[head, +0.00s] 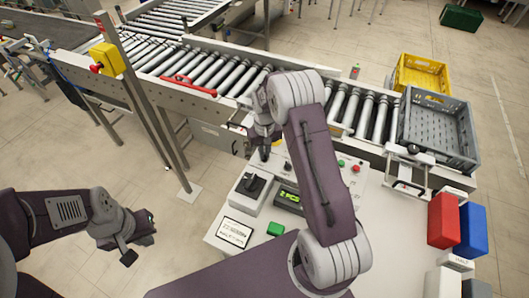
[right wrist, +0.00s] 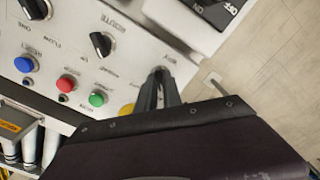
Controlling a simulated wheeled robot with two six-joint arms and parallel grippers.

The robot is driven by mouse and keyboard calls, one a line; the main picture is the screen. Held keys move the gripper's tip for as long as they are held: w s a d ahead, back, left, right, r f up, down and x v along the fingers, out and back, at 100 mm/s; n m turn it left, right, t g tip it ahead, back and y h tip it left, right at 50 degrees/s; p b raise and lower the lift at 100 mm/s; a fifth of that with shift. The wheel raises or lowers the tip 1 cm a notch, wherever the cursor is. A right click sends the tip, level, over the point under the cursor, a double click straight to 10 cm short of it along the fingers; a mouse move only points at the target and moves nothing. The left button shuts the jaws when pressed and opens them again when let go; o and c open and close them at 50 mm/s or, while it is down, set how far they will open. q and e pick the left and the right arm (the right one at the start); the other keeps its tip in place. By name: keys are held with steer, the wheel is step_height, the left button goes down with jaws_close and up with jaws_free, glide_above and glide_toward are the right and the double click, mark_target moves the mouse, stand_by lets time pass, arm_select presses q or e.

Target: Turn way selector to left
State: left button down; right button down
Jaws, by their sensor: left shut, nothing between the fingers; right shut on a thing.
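My right gripper (head: 264,143) reaches down to the back-left part of the control panel (head: 330,178). In the right wrist view its fingers (right wrist: 160,76) are shut on a small knob at the panel's end, which I take to be the way selector. The fingers hide most of it, and its pointing direction cannot be made out. Two other black knobs, one (right wrist: 101,44) with a white pointer line and one (right wrist: 34,9) at the corner, stand apart from the fingers. My left gripper (head: 138,240) is shut and empty over the floor, left of the panel.
Blue (right wrist: 24,64), red (right wrist: 66,83) and green (right wrist: 97,99) buttons line the panel.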

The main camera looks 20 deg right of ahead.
steer(key=shift+w+r, duration=0.1)
steer(key=c, duration=1.5)
jaws_free()
step_height(320, 180, up, 9)
steer(key=b, duration=0.1)
steer(key=shift+b, duration=0.3)
